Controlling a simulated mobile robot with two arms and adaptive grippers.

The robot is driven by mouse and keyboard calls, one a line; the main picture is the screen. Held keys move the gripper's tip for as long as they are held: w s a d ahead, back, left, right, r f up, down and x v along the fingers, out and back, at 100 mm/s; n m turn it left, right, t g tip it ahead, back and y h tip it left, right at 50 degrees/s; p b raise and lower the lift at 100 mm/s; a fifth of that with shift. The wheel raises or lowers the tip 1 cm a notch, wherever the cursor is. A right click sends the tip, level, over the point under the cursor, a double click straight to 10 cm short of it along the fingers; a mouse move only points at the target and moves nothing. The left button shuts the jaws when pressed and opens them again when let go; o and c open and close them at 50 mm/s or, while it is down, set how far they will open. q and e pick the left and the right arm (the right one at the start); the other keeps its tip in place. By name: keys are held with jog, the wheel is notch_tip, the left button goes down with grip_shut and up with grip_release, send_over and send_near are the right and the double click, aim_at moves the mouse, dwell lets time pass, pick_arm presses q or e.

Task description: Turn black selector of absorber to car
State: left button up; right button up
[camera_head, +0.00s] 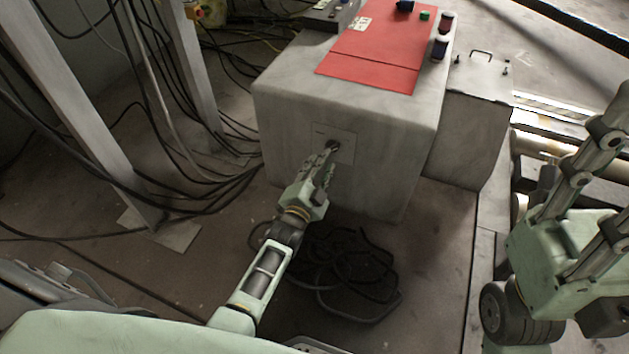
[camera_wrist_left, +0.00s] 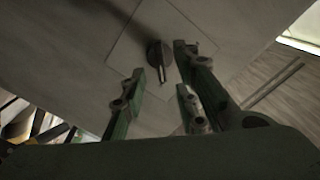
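The black selector (camera_wrist_left: 160,58) is a small dark knob with a lighter pointer edge, on a square pale plate (camera_wrist_left: 125,50) in the left wrist view. In the head view the plate (camera_head: 345,138) is on the front face of the grey absorber box (camera_head: 285,110). My left gripper (camera_head: 331,150) reaches this plate and covers most of the selector. In the left wrist view its fingers (camera_wrist_left: 160,75) are apart, with the selector between them near the tips. Whether they touch it, I cannot tell. My right gripper (camera_head: 600,180) is at the right edge, its fingertips cut off.
A red panel (camera_head: 375,45) with a blue knob and a green button lies on top of the box. A smaller grey box (camera_head: 470,130) stands to its right. Black cables (camera_head: 345,265) lie coiled on the floor below. A pale post (camera_head: 85,110) stands at the left.

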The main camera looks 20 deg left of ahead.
pick_arm(q)
jog(key=s, duration=0.7)
jog(key=shift+s, duration=0.25)
jog(key=shift+a, duration=0.1)
